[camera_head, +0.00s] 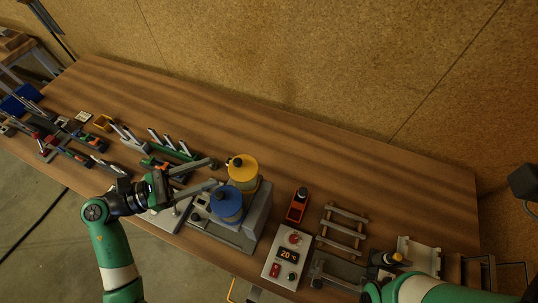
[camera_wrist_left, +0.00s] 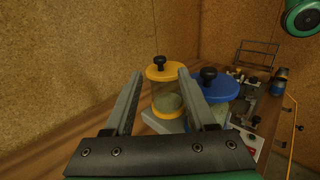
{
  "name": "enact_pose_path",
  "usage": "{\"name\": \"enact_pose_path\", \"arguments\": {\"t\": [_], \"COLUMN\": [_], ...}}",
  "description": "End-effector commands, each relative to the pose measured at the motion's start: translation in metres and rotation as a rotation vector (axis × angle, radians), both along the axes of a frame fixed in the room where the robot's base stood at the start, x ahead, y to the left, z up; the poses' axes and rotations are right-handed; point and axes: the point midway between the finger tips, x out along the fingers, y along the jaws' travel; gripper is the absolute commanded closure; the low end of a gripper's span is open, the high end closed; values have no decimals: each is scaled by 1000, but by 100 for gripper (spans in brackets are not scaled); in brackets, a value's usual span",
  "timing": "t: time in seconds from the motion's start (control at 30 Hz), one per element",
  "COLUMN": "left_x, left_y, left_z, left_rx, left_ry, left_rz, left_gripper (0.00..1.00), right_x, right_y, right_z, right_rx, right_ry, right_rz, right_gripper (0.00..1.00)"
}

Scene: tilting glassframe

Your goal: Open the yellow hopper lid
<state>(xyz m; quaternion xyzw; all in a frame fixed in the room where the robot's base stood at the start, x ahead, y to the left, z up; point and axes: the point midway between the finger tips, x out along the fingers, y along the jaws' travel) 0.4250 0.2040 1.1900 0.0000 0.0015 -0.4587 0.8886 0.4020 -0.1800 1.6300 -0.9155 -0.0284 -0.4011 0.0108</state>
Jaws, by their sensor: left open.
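The yellow hopper lid (camera_head: 246,172) is closed on a clear hopper and has a dark knob on top. In the left wrist view, the yellow lid (camera_wrist_left: 165,72) and its knob (camera_wrist_left: 159,62) show between my fingers, beyond their tips. My left gripper (camera_head: 214,173) is open and empty, its fingertips just left of the yellow lid and apart from it. One finger passes close to the blue lid (camera_head: 227,203) of the nearer hopper; I cannot tell whether they touch. My right arm (camera_head: 420,290) is at the bottom right; its jaws cannot be made out clearly.
Both hoppers stand on a grey machine base (camera_head: 257,213). Tools and racks (camera_head: 75,140) crowd the bench's left. The bench (camera_head: 320,160) behind the hoppers is clear.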

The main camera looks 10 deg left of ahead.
Motion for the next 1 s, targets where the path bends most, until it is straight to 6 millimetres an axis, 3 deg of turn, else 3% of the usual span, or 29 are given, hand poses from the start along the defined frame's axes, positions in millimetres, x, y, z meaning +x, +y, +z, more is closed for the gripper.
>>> {"name": "enact_pose_path", "arguments": {"t": [0.23, 0.7, 1.0], "left_x": [8, 62, 68], "left_y": [-13, -88, -96], "left_z": [3, 3, 3], "left_rx": [-1, -1, -1], "left_ry": [-1, -2, -3], "left_rz": [-5, -4, -1], "left_gripper": [44, 44, 44], "right_x": [0, 0, 0], "right_y": [0, 0, 0], "right_z": [4, 10, 10], "right_rx": [0, 0, 0], "right_ry": [0, 0, 0], "right_rz": [0, 0, 0], "right_gripper": [100, 100, 100]}}
